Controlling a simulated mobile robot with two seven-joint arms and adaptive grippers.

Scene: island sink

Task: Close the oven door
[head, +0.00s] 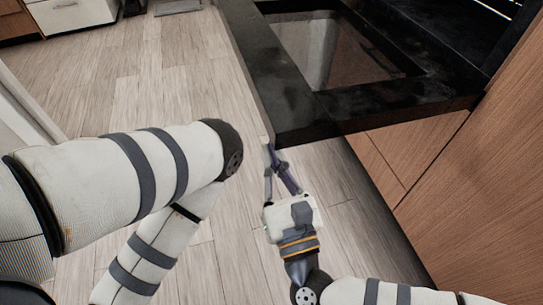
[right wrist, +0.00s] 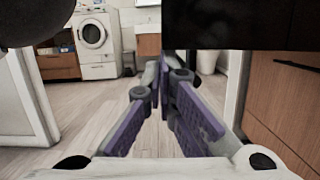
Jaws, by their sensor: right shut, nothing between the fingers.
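The oven door (head: 290,105) is folded down open, a black frame around a glass window (head: 330,50), in the head view. In the right wrist view its dark edge (right wrist: 240,25) fills the upper right. My right gripper (head: 270,152) is shut and empty, with its tips at the near left corner of the door; in the right wrist view the purple-padded fingers (right wrist: 166,75) sit lower than the door's dark edge. I cannot tell whether they touch it. My left arm comes in from the left in the head view, but its gripper is out of sight.
Wooden cabinet fronts (head: 480,170) stand to the right of and below the door. The wooden floor (head: 130,85) is open on the left. A white washing machine (right wrist: 95,38) and wooden drawers (right wrist: 57,65) stand far off.

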